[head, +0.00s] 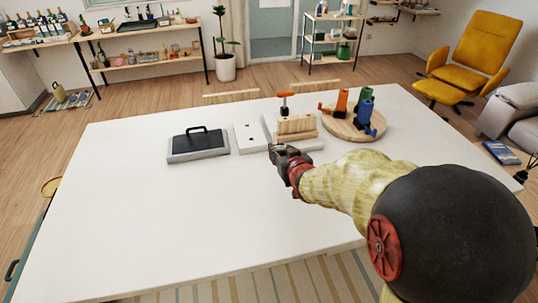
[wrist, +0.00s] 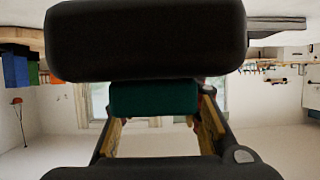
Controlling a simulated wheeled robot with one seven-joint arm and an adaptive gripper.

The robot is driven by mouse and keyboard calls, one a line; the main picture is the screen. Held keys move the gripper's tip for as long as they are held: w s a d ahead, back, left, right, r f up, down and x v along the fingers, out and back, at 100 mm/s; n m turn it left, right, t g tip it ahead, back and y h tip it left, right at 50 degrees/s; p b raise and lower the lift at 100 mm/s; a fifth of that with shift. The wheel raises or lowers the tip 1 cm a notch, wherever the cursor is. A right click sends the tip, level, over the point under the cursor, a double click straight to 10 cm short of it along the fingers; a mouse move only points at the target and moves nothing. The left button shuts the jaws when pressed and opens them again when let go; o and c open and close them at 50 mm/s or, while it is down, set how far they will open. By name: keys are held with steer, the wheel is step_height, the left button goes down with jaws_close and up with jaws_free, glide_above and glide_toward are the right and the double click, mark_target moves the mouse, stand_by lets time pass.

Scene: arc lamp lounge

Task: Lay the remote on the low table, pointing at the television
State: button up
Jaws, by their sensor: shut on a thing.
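The white table (head: 150,215) fills the middle of the head view. My gripper (head: 274,150) is over it, in front of a wooden block (head: 297,127). In the wrist view my gripper (wrist: 160,130) is shut on a dark green, block-like thing (wrist: 155,98). Large dark gripper parts hide much of this held thing, and I cannot tell whether it is the remote. No other remote and no television can be made out.
A round wooden board (head: 345,131) holds orange, green and blue items. The table's left and front are clear. A yellow armchair (head: 473,50) stands beyond.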

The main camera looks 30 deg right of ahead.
steer(key=w+f+b, duration=0.3)
steer(key=w+f, duration=0.1)
steer(key=w, duration=0.4)
steer(key=b, duration=0.1)
glide_above(262, 163)
steer(key=f, duration=0.4)
steer(key=shift+s+f, duration=0.3)
steer(key=shift+s, duration=0.1)
steer(key=shift+w+f, duration=0.15)
steer(key=shift+f, duration=0.05)
steer(key=shift+w+f+b, duration=0.2)
steer(key=shift+f+b, duration=0.55)
steer(key=shift+f, duration=0.95)
steer(key=shift+f, duration=0.25)
steer(key=o, duration=1.4)
steer(key=shift+r, duration=0.15)
